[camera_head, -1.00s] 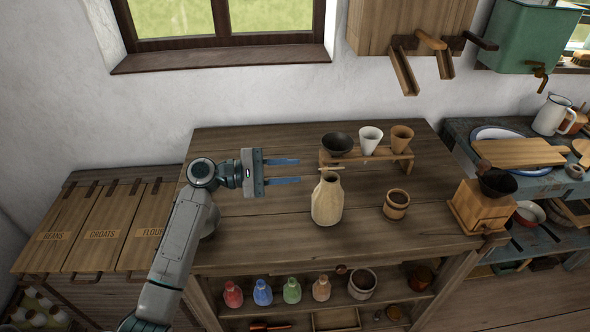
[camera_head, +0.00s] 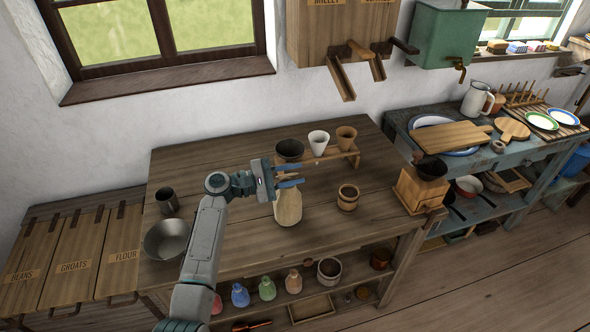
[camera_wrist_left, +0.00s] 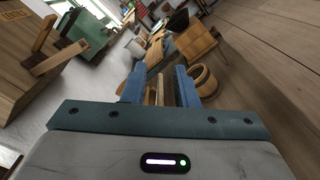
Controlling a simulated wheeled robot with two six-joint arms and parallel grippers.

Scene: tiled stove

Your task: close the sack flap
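The sack (camera_head: 288,210) is a pale beige, bottle-shaped bag standing upright on the wooden table. My left gripper (camera_head: 289,176) is right at the sack's top in the head view, its two blue fingers apart, and it hides most of the mouth and flap. In the left wrist view the left gripper (camera_wrist_left: 160,88) shows its fingers spread with a gap between them. Narrow pale and brown strips show in that gap; I cannot tell whether they are the flap or things behind it. Contact with the sack cannot be told. My right gripper is not in view.
A rack with cups (camera_head: 330,153) stands just behind the sack. A wooden cup (camera_head: 348,197) and a grinder (camera_head: 420,190) are to its right. A metal bowl (camera_head: 168,240) and metal cup (camera_head: 167,200) stand at the table's left. The front right tabletop is clear.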

